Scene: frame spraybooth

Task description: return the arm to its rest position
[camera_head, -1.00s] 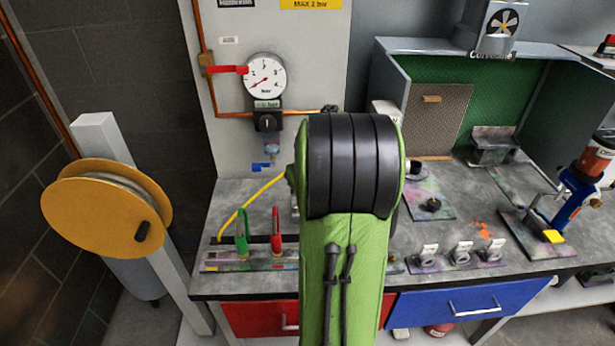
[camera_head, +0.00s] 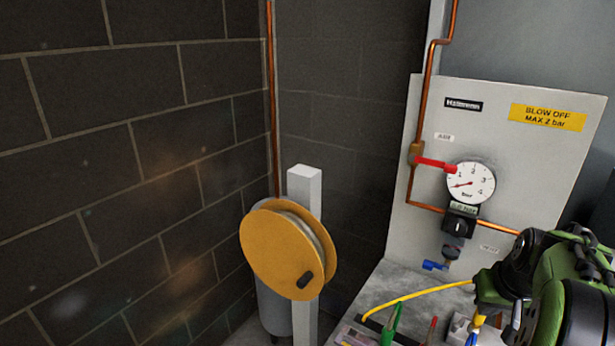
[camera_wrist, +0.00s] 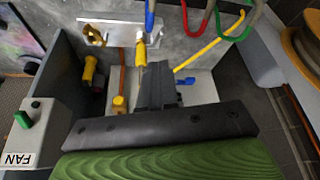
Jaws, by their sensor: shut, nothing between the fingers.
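My gripper (camera_wrist: 158,70) shows in the wrist view as dark fingers closed together, with nothing between them. A broad dark bar and a green part of my arm lie below them in that picture. In the head view my green and black arm fills the lower right corner, bent over the bench. My fingertips cannot be made out there.
A bench (camera_head: 405,277) and a grey panel with a gauge (camera_head: 470,183) and red valve lever (camera_head: 436,164) stand near my arm. A yellow hose (camera_head: 420,294) crosses the bench. A yellow reel (camera_head: 275,255) on a post stands left. A FAN box (camera_wrist: 28,128) shows in the wrist view.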

